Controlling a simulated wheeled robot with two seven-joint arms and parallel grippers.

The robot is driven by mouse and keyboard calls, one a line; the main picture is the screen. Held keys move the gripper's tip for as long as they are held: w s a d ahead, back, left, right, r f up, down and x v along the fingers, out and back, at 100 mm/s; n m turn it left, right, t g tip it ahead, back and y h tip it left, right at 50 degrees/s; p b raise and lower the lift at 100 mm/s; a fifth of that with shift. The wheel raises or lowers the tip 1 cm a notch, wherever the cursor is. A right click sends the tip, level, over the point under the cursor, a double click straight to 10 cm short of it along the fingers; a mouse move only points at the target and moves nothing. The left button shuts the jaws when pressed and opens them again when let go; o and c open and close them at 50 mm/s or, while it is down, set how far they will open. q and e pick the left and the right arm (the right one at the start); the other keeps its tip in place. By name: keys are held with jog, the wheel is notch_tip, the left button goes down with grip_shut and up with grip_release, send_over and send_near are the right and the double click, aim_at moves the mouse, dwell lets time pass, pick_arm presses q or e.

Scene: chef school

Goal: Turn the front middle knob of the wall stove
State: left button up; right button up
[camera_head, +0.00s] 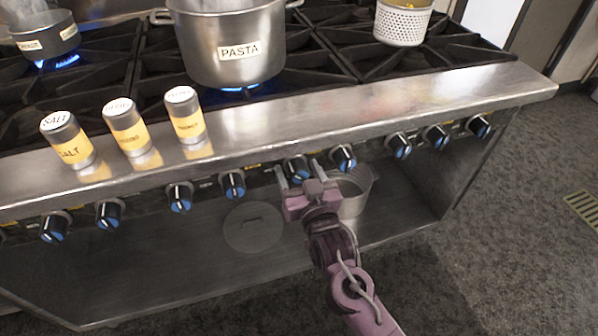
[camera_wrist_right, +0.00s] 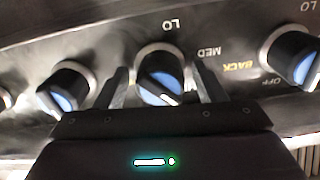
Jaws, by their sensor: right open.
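The stove's front panel carries a row of blue-faced knobs. One knob (camera_head: 297,168) sits between the fingers of my right gripper (camera_head: 299,172), which is open. The right wrist view shows the same black and blue knob (camera_wrist_right: 160,80) inside a metal ring, with a dark finger of my right gripper (camera_wrist_right: 162,84) on either side. Small gaps seem to show between knob and fingers; contact is hard to tell. The label that would name this knob is not readable. My left gripper is out of view.
Neighbouring knobs (camera_head: 233,184) and (camera_head: 343,157) stand close on both sides. A pasta pot (camera_head: 225,50) sits over a blue flame. Three shakers (camera_head: 127,127) stand on the steel ledge (camera_head: 360,112). A metal pot (camera_head: 355,190) is on the shelf below.

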jog(key=c, duration=1)
jog(key=shift+o, duration=0.2)
jog(key=m+p, duration=0.3)
jog(key=m, duration=0.1)
jog(key=shift+r+m, duration=0.1)
jog(key=shift+m, duration=0.3)
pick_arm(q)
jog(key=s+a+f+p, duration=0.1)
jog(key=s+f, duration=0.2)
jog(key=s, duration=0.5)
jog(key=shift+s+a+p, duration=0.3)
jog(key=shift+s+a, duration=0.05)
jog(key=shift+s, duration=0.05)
pick_arm(e)
jog(key=shift+m, duration=1.7)
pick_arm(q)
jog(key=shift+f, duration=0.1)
pick_arm(e)
jog(key=o, duration=1)
jog(key=shift+c, duration=0.2)
